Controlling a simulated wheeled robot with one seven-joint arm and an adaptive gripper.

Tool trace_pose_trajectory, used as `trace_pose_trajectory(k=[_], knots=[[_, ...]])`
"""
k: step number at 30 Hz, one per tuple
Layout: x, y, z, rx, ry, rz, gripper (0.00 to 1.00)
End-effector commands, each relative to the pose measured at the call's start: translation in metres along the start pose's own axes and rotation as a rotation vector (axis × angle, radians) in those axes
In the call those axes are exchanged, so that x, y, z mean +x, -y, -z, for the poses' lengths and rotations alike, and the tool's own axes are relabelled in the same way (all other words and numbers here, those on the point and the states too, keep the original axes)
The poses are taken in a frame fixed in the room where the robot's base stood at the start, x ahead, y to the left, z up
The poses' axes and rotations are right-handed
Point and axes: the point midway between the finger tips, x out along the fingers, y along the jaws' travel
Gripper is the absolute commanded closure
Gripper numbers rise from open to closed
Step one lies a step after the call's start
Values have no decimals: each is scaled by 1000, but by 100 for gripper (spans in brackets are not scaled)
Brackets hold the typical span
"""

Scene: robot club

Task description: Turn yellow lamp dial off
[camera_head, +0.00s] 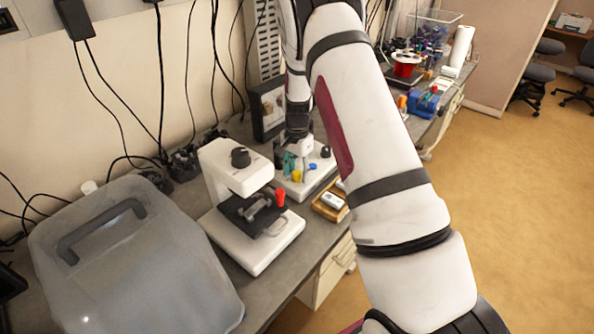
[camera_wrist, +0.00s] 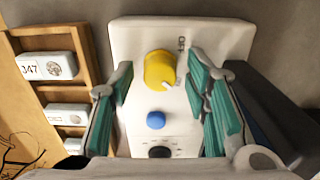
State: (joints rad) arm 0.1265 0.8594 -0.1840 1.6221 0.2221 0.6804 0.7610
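The yellow lamp dial (camera_wrist: 158,68) is on a white panel (camera_wrist: 130,38) in the wrist view. Its white mark points to the lower right, and "OFF" is printed on the panel at its right. A blue knob (camera_wrist: 155,120) and a black knob (camera_wrist: 160,152) are below it. My gripper (camera_wrist: 161,82) is open, with teal pads on either side of the yellow dial and visible gaps to it. Contact depth cannot be told. In the head view, the yellow dial (camera_head: 297,176) shows small beside my gripper (camera_head: 291,163); my arm hides part of the panel.
A wooden tray (camera_wrist: 88,75) with labelled white pieces lies left of the panel in the wrist view. In the head view, a microscope-like device (camera_head: 225,170) and a grey covered case (camera_head: 140,260) stand on the bench.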

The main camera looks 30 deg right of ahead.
Motion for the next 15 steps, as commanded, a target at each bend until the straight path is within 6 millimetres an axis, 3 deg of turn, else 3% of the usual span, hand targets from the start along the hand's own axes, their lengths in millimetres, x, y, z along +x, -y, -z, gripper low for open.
trace_pose_trajectory(k=[1, 5, 15], knots=[[0, 0, 0, 0, 0, 0, 73], [0, 0, 0, 0, 0, 0, 100], [0, 0, 0, -32, 0, 0, 100]])
